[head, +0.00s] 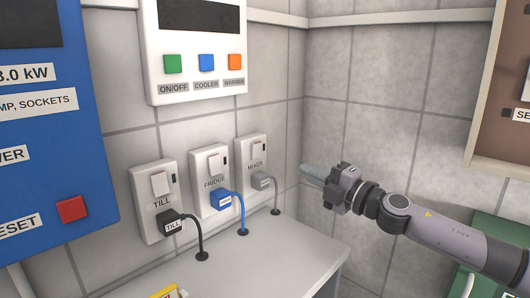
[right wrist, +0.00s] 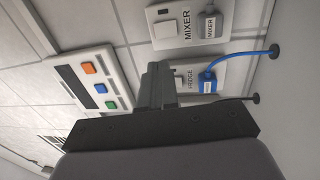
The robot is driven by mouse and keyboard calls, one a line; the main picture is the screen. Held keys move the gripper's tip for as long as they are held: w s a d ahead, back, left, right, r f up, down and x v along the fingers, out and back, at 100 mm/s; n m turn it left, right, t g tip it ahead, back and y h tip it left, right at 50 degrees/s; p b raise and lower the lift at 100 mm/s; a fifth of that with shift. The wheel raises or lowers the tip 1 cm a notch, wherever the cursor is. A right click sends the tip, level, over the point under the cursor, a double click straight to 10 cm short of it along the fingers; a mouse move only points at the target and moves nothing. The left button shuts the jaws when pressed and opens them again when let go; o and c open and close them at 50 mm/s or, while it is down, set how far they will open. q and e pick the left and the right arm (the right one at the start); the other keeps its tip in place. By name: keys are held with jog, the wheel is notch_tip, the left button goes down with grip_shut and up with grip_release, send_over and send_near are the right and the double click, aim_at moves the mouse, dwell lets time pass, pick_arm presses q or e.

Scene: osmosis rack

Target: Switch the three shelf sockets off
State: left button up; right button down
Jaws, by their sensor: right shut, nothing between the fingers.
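Three white sockets sit in a row on the tiled wall, each with a white rocker switch above a plug: TILL (head: 143,218) with a black plug, FRIDGE (head: 199,190) with a blue plug, and MIXER (head: 244,158) with a grey plug. Each has a small dark mark at its upper right. I cannot tell the rocker positions. My right gripper (head: 308,172) is shut and empty, right of MIXER and apart from it. In the right wrist view its fingers (right wrist: 155,80) partly cover the FRIDGE socket (right wrist: 212,66); MIXER (right wrist: 168,25) is clear and TILL is hidden. My left gripper is out of view.
A white shelf (head: 270,250) lies below the sockets, with cables entering it. A white control panel (head: 198,68) with coloured buttons hangs above. A blue panel (head: 65,150) with a red button is at left. A brown panel and green box are at right.

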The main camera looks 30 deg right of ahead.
jog(key=w, duration=0.1)
jog(key=p, duration=0.4)
send_near(257, 146)
jog(key=x, duration=0.5)
jog(key=shift+w+f, duration=0.1)
jog(key=shift+b+x, duration=0.3)
jog(key=shift+x, duration=0.55)
jog(key=shift+f, duration=0.1)
jog(key=shift+w+r+p, duration=0.2)
jog(key=shift+p, duration=0.1)
jog(key=shift+s, duration=0.1)
